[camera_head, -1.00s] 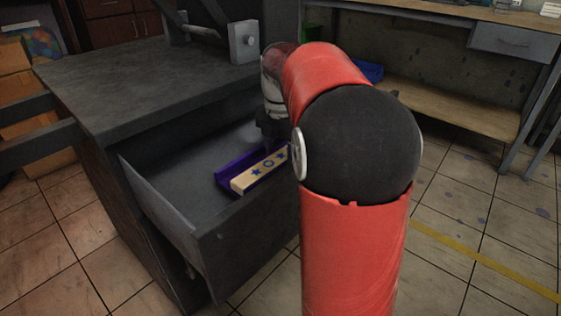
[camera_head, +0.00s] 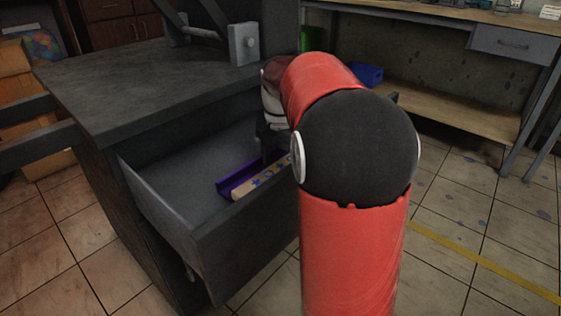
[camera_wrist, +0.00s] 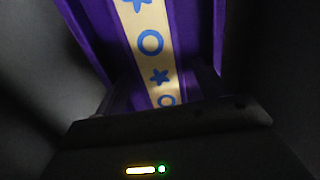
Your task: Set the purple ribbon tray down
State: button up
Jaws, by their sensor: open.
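The purple ribbon tray (camera_head: 237,177) is inside the open drawer, near its front right wall, and appears to rest on the drawer floor. A cream ribbon (camera_head: 248,188) with blue stars and rings lies along it. My gripper (camera_wrist: 166,92) is open in the wrist view, with its dark fingers on either side of the tray's near end. The tray (camera_wrist: 196,38) and ribbon (camera_wrist: 151,42) run away from it there. Whether the fingers touch the tray is hard to tell. In the head view, my arm hides the tray's right end and most of the gripper.
The grey drawer (camera_head: 150,198) is pulled out of a dark cabinet (camera_head: 110,92), with free floor left of the tray. A workbench (camera_head: 445,106) with a blue bin (camera_head: 368,75) stands at the back right. Cardboard boxes (camera_head: 12,100) stand at the far left.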

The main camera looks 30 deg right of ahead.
aim_at(280, 167)
notch_tip(280, 167, up, 12)
jog(key=p, duration=0.2)
jog(key=shift+p, duration=0.35)
jog(key=shift+a, duration=0.1)
